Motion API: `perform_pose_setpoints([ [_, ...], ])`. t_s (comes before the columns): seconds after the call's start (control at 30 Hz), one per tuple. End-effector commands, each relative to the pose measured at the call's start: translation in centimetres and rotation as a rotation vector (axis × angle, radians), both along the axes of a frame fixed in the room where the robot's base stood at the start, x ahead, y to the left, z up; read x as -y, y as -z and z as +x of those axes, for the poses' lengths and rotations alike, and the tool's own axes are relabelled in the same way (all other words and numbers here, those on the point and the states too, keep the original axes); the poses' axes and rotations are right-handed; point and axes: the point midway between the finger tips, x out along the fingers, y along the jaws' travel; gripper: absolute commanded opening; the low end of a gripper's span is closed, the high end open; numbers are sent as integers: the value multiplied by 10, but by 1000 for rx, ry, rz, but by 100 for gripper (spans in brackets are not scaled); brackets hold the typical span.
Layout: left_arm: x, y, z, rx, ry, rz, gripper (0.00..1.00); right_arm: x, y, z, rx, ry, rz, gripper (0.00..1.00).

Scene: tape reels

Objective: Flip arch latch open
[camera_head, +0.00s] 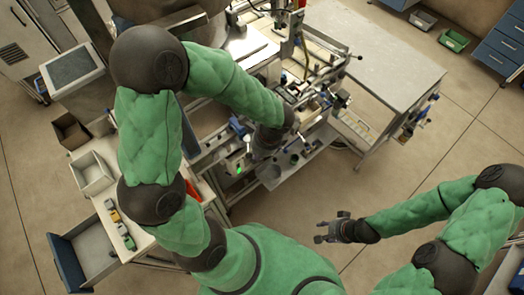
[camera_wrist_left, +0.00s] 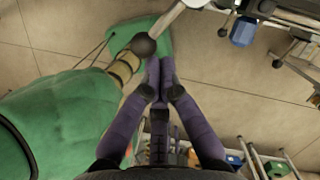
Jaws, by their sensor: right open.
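A metal lever (camera_wrist_left: 184,16) with a black ball knob (camera_wrist_left: 143,44) shows at the top of the left wrist view. I cannot tell whether it belongs to the arch latch, and I cannot single out the latch in the head view. My left gripper (camera_wrist_left: 160,68) has its purple fingers together with nothing seen between them. Its tips appear close below the knob; contact cannot be told. In the head view its fingers are hidden by my left wrist at the machine (camera_head: 318,92). My right gripper (camera_head: 326,232) is open and empty over the floor, away from the machine.
A grey-topped table (camera_head: 395,75) stands right of the machine. At left are a white bin (camera_head: 92,174), a brown box (camera_head: 70,131) and a blue drawer (camera_head: 88,255). The floor (camera_head: 300,190) around my right gripper is clear.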

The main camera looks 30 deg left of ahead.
Motion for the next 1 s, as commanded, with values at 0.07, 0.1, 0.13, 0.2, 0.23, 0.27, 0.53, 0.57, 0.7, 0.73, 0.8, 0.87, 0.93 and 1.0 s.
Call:
perform_pose_setpoints([
  [0.07,-4,-1,-5,0,70,1,0,0,0,0,0,0,0,44],
  [0.1,-5,-1,-7,1,108,0,0,0,0,0,0,0,0,44],
  [0.13,-7,-1,-9,0,135,0,0,0,-1,0,0,0,0,44],
  [0.2,-10,-1,-12,0,198,1,0,0,-1,0,0,0,0,44],
  [0.23,-11,-1,-14,0,223,1,0,0,-1,0,0,0,0,44],
  [0.27,-13,-1,-15,0,249,0,0,0,-1,0,-1,0,0,44],
  [0.53,-23,0,-24,-1,440,0,0,0,-2,0,0,0,0,44],
  [0.57,-24,0,-24,0,448,1,0,0,-2,0,0,0,0,44],
  [0.7,-23,0,-23,-1,444,-1,0,0,-2,0,0,0,0,44],
  [0.73,-23,0,-23,-1,444,-1,0,0,-2,0,0,0,0,44],
  [0.8,-23,0,-23,-1,443,-1,0,0,-2,0,0,0,0,44],
  [0.87,-23,0,-22,-1,443,-1,0,0,-2,0,0,0,0,44],
  [0.93,-23,0,-20,0,442,0,0,0,-2,0,0,0,0,44],
  [1.0,-24,0,-17,0,442,0,0,0,-3,0,0,0,0,44],
])
